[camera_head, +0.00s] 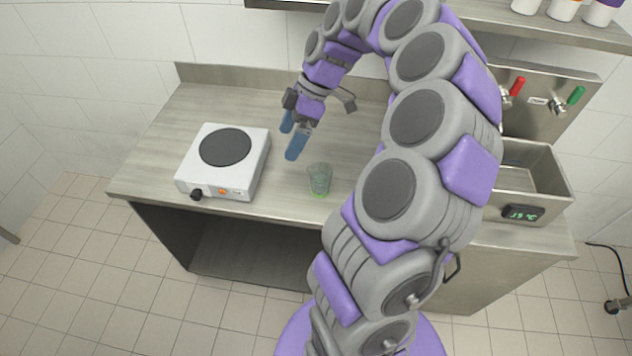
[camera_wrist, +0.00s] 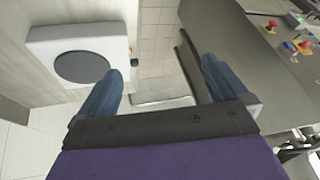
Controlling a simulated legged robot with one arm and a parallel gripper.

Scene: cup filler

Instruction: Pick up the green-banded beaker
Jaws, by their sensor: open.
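The green-banded beaker (camera_head: 319,179) is a small clear glass with a green band near its base. It stands upright on the counter, close to the front edge, in the head view. I cannot make it out in the wrist view. My gripper (camera_head: 290,142) has two blue fingers that are apart with nothing between them. It is above the counter, up and left of the beaker in the head view, and not touching it. The open fingers (camera_wrist: 160,80) also show in the wrist view.
A white hot plate (camera_head: 217,190) with a dark round top stands left of the beaker; it also shows in the wrist view (camera_wrist: 120,42). A metal sink (camera_head: 552,168) with red and green taps is at the right. A shelf (camera_head: 560,32) with bottles hangs above.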

